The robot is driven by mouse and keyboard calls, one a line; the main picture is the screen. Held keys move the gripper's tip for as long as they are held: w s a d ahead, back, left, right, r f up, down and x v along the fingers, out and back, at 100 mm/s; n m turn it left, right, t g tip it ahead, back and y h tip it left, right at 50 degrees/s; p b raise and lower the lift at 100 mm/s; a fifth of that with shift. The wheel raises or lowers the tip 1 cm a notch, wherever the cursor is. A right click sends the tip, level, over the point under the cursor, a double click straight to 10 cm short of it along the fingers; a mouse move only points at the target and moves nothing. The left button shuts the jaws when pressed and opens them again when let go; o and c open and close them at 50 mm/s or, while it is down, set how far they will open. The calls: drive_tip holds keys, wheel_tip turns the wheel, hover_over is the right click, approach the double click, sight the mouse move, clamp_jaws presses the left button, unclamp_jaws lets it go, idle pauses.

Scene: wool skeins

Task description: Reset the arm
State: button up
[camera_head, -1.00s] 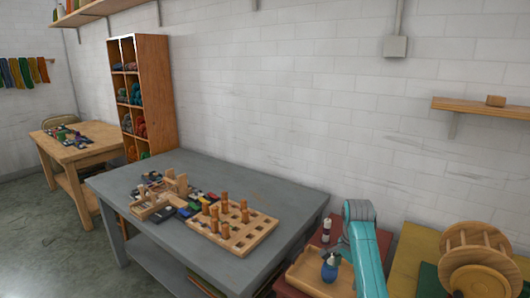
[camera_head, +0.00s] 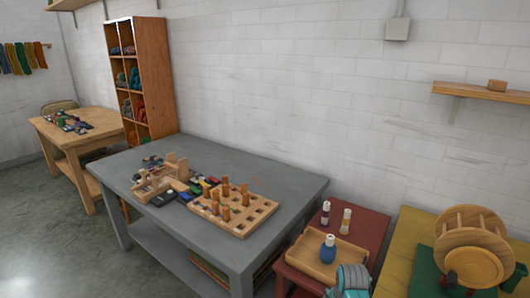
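A teal part of my arm (camera_head: 350,281) shows at the bottom edge, in front of the wooden tray (camera_head: 300,251). It is a rounded joint, and the rest of the arm is cut off below the picture. My gripper is not in view, so its fingers and anything in them are hidden from me.
A blue bottle (camera_head: 328,249) stands in the tray on a red table (camera_head: 368,230), with two small white-labelled bottles behind. A wooden spool (camera_head: 470,250) stands on a yellow table. The grey table (camera_head: 300,185) holds a peg board (camera_head: 262,212). A cubby shelf (camera_head: 158,75) stands behind.

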drive_tip(key=s+a+f+n+t, duration=0.2)
drive_tip(key=s+f+n+t, duration=0.1)
drive_tip(key=s+f, duration=0.95)
drive_tip(key=s+a+r+n+t, duration=0.2)
drive_tip(key=s+n+t, duration=0.1)
drive_tip(key=s, duration=1.3)
drive_tip(key=s+r+n+t, duration=0.25)
drive_tip(key=s+r, duration=0.65)
drive_tip(key=s, duration=0.5)
drive_tip(key=s+r+n+t, duration=0.1)
drive_tip(key=s+r, duration=0.4)
drive_tip(key=r, duration=0.4)
drive_tip(key=s+r+n+t, duration=0.2)
drive_tip(key=s+r, duration=0.4)
drive_tip(key=r, duration=0.2)
drive_tip(key=shift+a+r, duration=0.35)
drive_tip(key=shift+a, duration=0.1)
drive_tip(key=shift+t, duration=0.25)
